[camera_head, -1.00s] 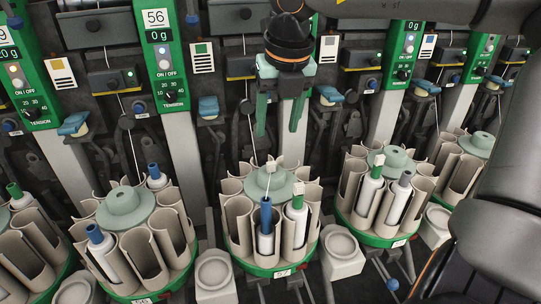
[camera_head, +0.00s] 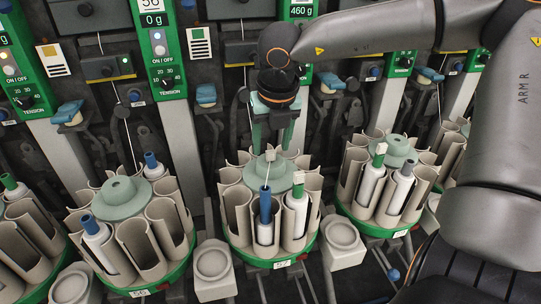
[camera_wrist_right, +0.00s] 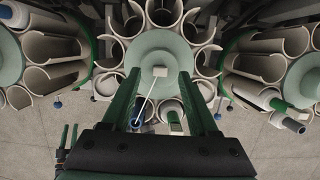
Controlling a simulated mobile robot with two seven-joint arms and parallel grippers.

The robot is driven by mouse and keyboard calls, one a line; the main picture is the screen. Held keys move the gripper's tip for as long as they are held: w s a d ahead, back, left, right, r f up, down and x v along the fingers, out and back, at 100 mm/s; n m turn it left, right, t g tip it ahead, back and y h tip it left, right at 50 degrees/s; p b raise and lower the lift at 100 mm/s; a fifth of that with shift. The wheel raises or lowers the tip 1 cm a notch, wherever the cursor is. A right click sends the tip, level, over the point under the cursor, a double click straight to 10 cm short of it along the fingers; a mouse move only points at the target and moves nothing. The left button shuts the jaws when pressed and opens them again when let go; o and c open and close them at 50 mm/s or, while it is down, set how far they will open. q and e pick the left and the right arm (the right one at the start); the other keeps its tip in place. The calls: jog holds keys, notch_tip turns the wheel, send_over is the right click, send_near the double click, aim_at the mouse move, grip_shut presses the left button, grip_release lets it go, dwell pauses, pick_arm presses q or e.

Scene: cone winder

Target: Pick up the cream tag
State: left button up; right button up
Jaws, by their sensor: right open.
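The cream tag (camera_head: 270,155) is a small pale block at the top of the middle carousel's pale green hub (camera_head: 258,176). A thin white thread runs from it toward the blue-topped bobbin (camera_head: 265,206). In the right wrist view the tag (camera_wrist_right: 160,72) appears between the fingertips. My right gripper (camera_head: 271,147) points down over the hub with its green fingers apart and nothing held. In the wrist view its fingers (camera_wrist_right: 159,76) lie to either side of the tag; I cannot tell the remaining height.
A green-topped bobbin (camera_head: 298,203) with another pale tag stands in the same carousel. Neighbouring carousels stand left (camera_head: 122,196) and right (camera_head: 392,150). Tension panels (camera_head: 160,60) and dark machine parts stand close behind.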

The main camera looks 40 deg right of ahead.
jog(key=shift+x, duration=1)
jog(key=c, duration=0.9)
